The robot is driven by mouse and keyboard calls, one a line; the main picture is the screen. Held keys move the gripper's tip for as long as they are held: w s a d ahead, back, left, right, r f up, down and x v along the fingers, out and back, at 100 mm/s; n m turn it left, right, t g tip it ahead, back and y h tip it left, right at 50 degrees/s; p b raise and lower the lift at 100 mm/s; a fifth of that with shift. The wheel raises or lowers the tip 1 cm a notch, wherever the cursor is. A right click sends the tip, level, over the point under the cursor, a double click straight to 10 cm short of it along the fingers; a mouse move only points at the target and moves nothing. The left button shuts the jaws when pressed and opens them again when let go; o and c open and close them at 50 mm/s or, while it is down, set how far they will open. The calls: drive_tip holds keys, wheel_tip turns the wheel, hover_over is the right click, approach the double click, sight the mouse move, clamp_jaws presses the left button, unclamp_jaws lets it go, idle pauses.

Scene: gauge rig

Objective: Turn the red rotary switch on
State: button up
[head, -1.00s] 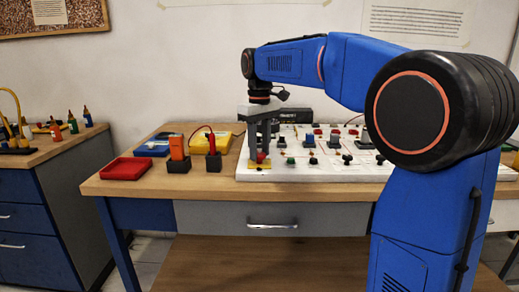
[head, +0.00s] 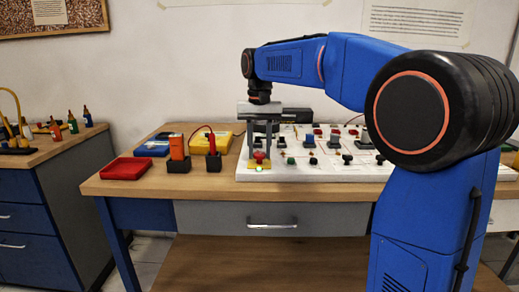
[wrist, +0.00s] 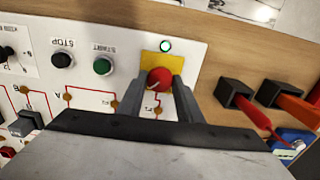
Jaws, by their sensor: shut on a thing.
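The red rotary switch (head: 259,157) is a round red knob on a yellow plate (wrist: 150,64) at the left end of the white panel. In the wrist view, the red knob (wrist: 159,78) sits between the tips of my gripper's two grey fingers. My gripper (head: 261,154) points down and is shut on the knob, one finger on each side. A small lamp (wrist: 165,46) beside the yellow plate glows whitish green; this lamp also shows lit in the head view (head: 259,170).
A green START button (wrist: 102,66) and a black STOP button (wrist: 62,60) lie beside the switch. More switches fill the panel (head: 330,174).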

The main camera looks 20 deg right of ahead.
sight(260, 154)
idle(0.4)
drive_tip(key=o, duration=1)
drive_tip(key=shift+o, duration=0.2)
drive_tip(key=shift+r, duration=0.1)
wheel_tip(260, 154, up, 17)
drive_tip(key=shift+r, duration=0.15)
drive_tip(key=shift+s, duration=0.1)
